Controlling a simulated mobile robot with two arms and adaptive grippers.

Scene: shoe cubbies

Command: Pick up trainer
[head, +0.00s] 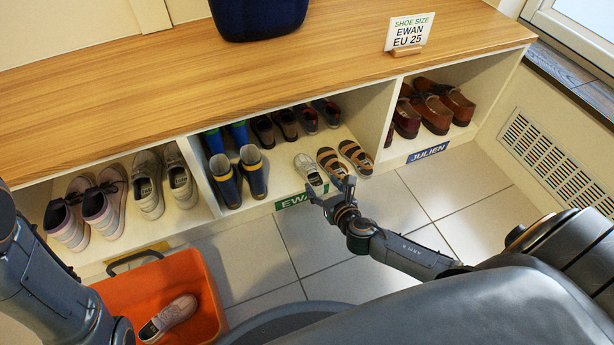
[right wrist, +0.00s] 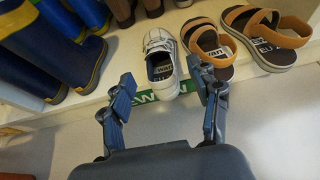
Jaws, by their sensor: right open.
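A white trainer (head: 308,169) stands in the middle cubby at its front edge, above the green "EWAN" label (head: 296,199). In the right wrist view the trainer (right wrist: 160,61) shows its opening and an inner label facing me. My right gripper (head: 330,189) is open in front of the cubby. In the right wrist view its fingers (right wrist: 165,88) are spread, one to each side of the trainer's near end, and hold nothing. Another light trainer (head: 169,318) lies in an orange bin (head: 207,286). My left arm shows at the left, but its gripper is out of view.
Tan strap sandals (head: 357,156) stand close to the right of the white trainer. Blue boots (head: 225,180) with yellow trim stand to its left, and dark shoes (head: 285,124) behind. The bench top (head: 280,70) overhangs the cubbies. The tiled floor (head: 420,195) to the right is clear.

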